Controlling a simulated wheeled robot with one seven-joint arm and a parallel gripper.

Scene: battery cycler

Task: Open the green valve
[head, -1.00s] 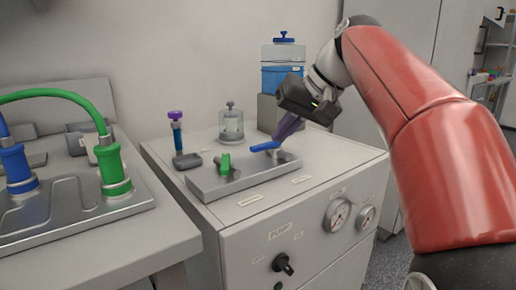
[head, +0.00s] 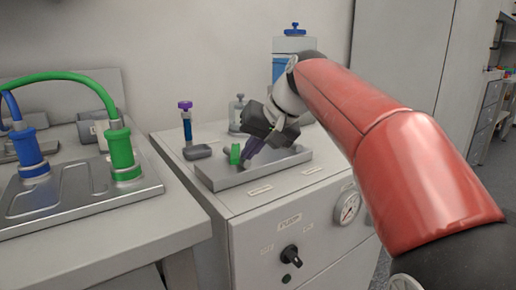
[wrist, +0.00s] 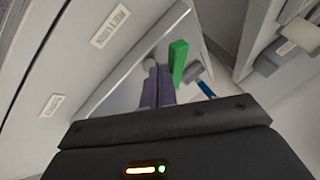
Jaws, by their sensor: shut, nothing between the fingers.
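The green valve handle (head: 235,154) sits on the grey metal plate (head: 240,180) on top of the pump cabinet. It also shows in the wrist view as a green bar (wrist: 178,62) just right of my fingertips. My gripper (head: 247,160) has purple fingers pointing down, close beside the handle's right side in the head view. In the wrist view the fingers (wrist: 157,88) are together with nothing between them. I cannot tell whether they touch the handle. The blue valve is hidden behind my gripper and arm in the head view.
A bench with green (head: 121,150) and blue (head: 28,150) hose connectors is at left.

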